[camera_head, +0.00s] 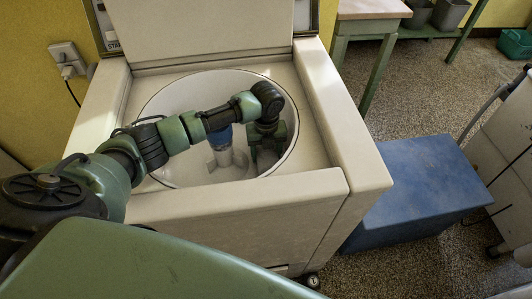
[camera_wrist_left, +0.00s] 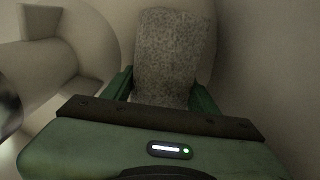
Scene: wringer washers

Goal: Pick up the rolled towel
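The rolled towel (camera_wrist_left: 172,50), grey and speckled, stands against the pale tub wall in the left wrist view. In the head view it is hidden, with my arm and gripper over that part of the tub. My left gripper (camera_head: 266,153) points down inside the round washer tub, to the right of the agitator. In the left wrist view the fingers of my left gripper (camera_wrist_left: 163,92) are spread, one on each side of the towel's near end. I cannot tell whether they touch it. My right gripper is out of view.
The washer's white rim (camera_head: 240,194) surrounds the tub, and its lid (camera_head: 200,25) stands open behind. The pale agitator (camera_head: 228,160) with a blue top rises mid-tub. A blue box (camera_head: 425,180) stands on the floor at right, and a wooden-topped table (camera_head: 372,9) is behind.

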